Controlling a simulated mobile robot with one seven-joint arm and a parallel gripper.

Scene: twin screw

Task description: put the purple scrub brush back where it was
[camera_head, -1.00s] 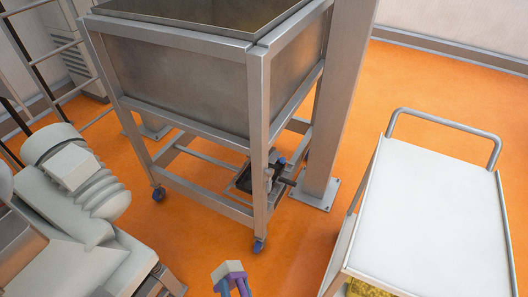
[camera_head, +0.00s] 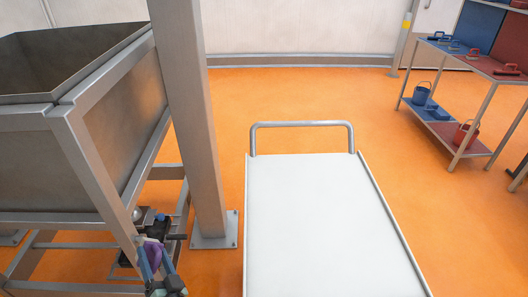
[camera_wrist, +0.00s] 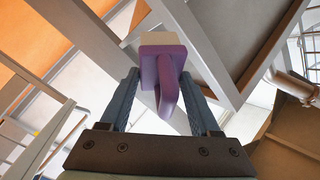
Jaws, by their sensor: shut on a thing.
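The purple scrub brush (camera_head: 152,252) is in my gripper (camera_head: 157,265) at the lower left of the head view, in front of the hopper frame. In the wrist view, the brush (camera_wrist: 166,68) shows its purple looped handle between the two fingers of my gripper (camera_wrist: 163,82). Its pale bristle block points away from the palm. My gripper is shut on the handle. The brush is in the air, to the left of the white trolley. No empty spot for a purple brush can be made out.
The white trolley (camera_head: 312,225) has a bare top and stands in front of me. A steel hopper (camera_head: 120,110) and post (camera_head: 185,120) stand left. A blue and red shelf rack (camera_head: 462,62) with brushes and buckets stands far right. Orange floor lies open between.

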